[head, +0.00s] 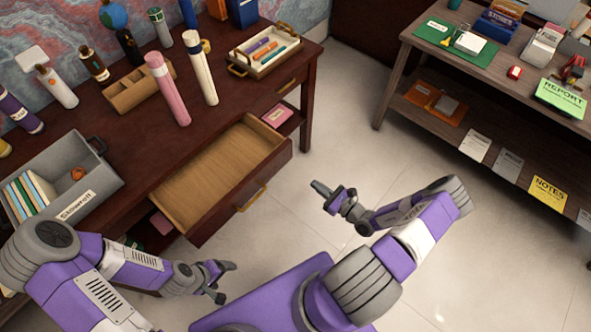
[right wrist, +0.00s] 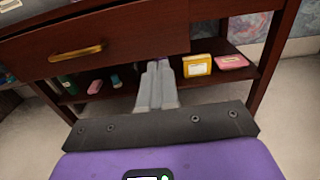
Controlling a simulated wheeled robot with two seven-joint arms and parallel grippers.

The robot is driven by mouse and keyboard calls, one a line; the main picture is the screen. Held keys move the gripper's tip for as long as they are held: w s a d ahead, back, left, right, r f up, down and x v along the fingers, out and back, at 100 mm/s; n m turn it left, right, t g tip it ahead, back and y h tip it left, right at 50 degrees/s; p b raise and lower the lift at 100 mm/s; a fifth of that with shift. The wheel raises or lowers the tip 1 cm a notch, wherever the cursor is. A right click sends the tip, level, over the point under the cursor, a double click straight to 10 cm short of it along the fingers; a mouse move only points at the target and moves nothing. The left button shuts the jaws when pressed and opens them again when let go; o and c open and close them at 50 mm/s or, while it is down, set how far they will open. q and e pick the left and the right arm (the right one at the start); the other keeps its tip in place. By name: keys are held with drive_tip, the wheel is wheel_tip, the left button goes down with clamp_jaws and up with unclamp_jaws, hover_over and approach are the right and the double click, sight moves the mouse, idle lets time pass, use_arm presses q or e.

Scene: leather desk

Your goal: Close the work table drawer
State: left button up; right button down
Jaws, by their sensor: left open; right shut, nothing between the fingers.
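The work table (head: 130,125) is dark red-brown wood, at the left of the head view. Its drawer (head: 225,165) is pulled out and looks empty, with a pale wood bottom. The drawer front has a brass handle (head: 251,198), which also shows in the right wrist view (right wrist: 76,53). My right gripper (head: 317,187) is shut and empty, in the air to the right of the drawer front, apart from it. In the right wrist view its fingers (right wrist: 157,68) show just below the drawer front's lower edge. My left gripper (head: 229,282) is open and empty, in front of the drawer's near corner.
A grey bin (head: 110,187) with books stands on the tabletop, with bottles and a tray (head: 285,60) further back. A lower shelf (right wrist: 130,100) under the drawer holds a yellow box (right wrist: 197,65) and other items. A second table (head: 400,55) stands right; floor between is clear.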

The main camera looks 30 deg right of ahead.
sight(282, 160)
drive_tip(key=b+x, duration=0.2)
drive_tip(key=x, duration=1)
drive_tip(key=shift+w+a+f, duration=0.1)
drive_tip(key=shift+w, duration=0.3)
drive_tip(key=shift+w+a, duration=0.15)
drive_tip(key=shift+w, duration=0.25)
